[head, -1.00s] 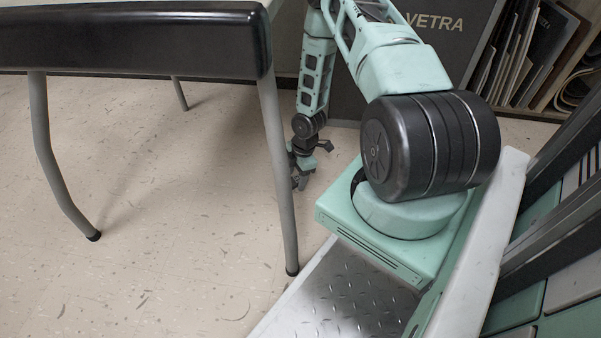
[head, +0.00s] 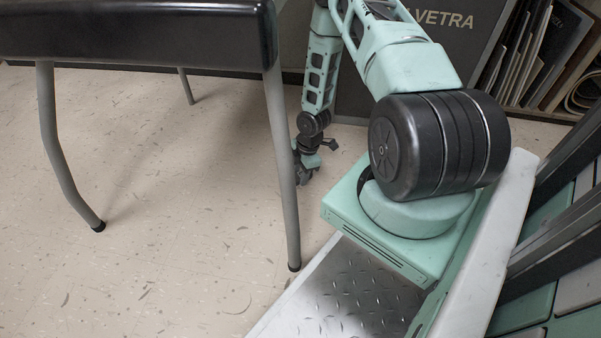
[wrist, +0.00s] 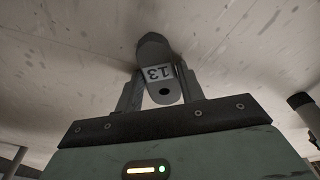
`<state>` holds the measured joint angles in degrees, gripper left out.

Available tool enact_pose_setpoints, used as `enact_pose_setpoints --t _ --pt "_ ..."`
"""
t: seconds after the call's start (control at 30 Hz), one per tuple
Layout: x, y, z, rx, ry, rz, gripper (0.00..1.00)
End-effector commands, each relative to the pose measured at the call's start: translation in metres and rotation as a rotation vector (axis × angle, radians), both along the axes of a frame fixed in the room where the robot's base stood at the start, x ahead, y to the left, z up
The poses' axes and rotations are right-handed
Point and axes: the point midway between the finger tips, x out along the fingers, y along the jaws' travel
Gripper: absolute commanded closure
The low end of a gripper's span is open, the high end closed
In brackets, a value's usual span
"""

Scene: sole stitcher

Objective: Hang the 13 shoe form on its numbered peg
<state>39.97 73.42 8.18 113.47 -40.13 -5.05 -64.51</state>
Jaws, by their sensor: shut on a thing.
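In the wrist view, the shoe form (wrist: 153,50) is a grey, rounded piece with a pale label reading 13, seen upside down, and a dark hole at its near end. My gripper (wrist: 161,84) is shut on it, with one finger on each side. In the head view, my gripper (head: 308,168) hangs low over the floor, just beyond the table's near leg, which partly hides it. The shoe form cannot be made out there. No numbered peg shows in either view.
A table with a black padded edge (head: 130,32) and grey legs (head: 283,170) stands at left, close to my gripper. A dark panel marked VETRA (head: 440,35) and a rack of upright sheets (head: 535,55) stand behind. Speckled floor (head: 180,200) under the table is clear.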

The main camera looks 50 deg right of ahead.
Motion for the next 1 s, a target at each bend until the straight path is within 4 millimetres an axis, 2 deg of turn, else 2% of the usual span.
enact_pose_setpoints --t 0.27,1.0 --pt "0.0 0.0 0.006 0.0 -0.001 0.0 1.0" --pt "0.0 0.0 0.041 0.0 -0.001 0.001 1.0"
